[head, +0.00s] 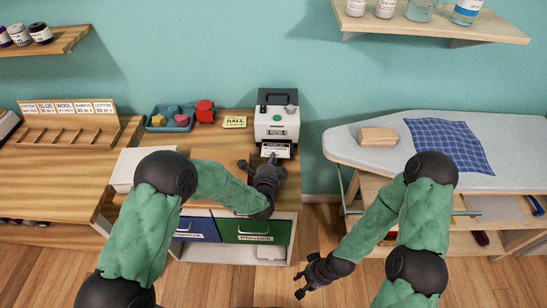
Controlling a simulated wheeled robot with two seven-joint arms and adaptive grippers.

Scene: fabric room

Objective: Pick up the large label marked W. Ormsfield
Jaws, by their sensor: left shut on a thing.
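A white label (276,150) with a dark header hangs at the front of the grey and white label printer (277,123), at the back right of the wooden counter. Its small print is too blurred for me to read the name. My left gripper (271,161) is at the lower edge of this label, shut on it; the fingers partly hide that edge. I cannot tell whether the label is clear of the printer. My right gripper (299,285) is low in front of the counter, over the floor, open and empty.
A yellow card (235,122), a red item (204,111) and a teal tray (170,118) stand left of the printer. Blue (196,229) and green (251,230) bins sit below. Floor between is clear.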

